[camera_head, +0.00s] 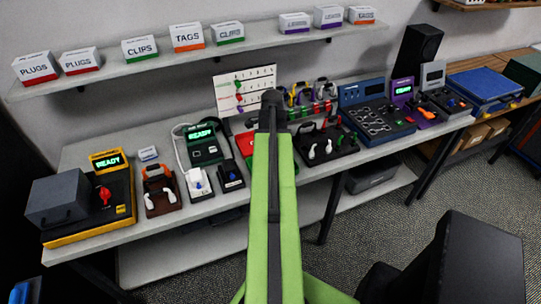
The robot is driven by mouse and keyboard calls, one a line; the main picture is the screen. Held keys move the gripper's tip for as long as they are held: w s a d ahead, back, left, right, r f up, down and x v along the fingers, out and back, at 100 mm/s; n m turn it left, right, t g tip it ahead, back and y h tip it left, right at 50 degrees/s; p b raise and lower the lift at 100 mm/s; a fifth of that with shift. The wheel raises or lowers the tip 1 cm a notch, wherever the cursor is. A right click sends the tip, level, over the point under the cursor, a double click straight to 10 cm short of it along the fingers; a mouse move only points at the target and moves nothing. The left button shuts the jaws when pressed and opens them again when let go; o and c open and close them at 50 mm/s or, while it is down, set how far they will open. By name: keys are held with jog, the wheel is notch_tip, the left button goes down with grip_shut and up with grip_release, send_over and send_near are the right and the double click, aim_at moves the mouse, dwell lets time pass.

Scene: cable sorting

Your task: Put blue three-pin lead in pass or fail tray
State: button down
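My green arm reaches up the middle of the picture. Its dark end, my gripper (272,98), is above the bench in front of the wall chart; its fingers are too small and end-on to tell open from shut. I cannot pick out a blue three-pin lead for sure. A white block with a blue part (198,184) sits on the bench left of my arm.
The bench (85,158) holds a yellow tester (120,200), a green READY unit (203,146), a black board with white plugs (322,148), a blue connector panel (372,122) and a blue case (482,86). Coloured cables (313,95) hang at the back. A shelf of boxes (186,37) runs above.

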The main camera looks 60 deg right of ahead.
jog(key=c, duration=1.3)
grip_release()
jog(key=o, duration=0.6)
notch_tip(320, 180, up, 8)
jog(key=p, duration=0.8)
jog(key=shift+r, duration=0.1)
